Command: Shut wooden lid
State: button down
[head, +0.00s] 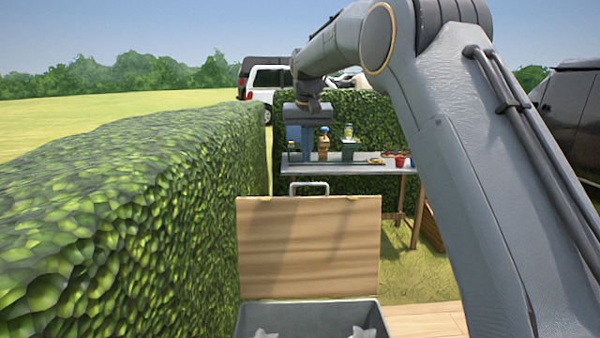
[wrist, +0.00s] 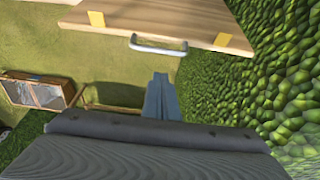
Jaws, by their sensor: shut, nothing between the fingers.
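The wooden lid (head: 308,246) stands open and upright behind a grey box (head: 262,319) in the head view. A metal handle (head: 308,186) sits at the lid's top edge. In the wrist view the lid (wrist: 150,18) crosses the top with its handle (wrist: 158,45) on the near edge. My gripper (head: 307,155) hangs pointing down beyond the lid, above and behind the handle in the picture. In the wrist view my gripper (wrist: 161,82) is shut and empty, apart from the handle and lid.
A tall hedge (head: 120,210) runs along the left side, close to the lid. A table (head: 350,167) with bottles, a green pot (head: 350,150) and a red cup (head: 400,160) stands behind the lid. Grass lies right of the lid. Parked vehicles are further back.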

notch_tip(320, 180, down, 7)
jog(key=a+p, duration=0.1)
jog(key=p, duration=0.6)
jog(key=shift+w+a, duration=0.25)
jog(key=shift+a, duration=0.1)
dwell(0.5)
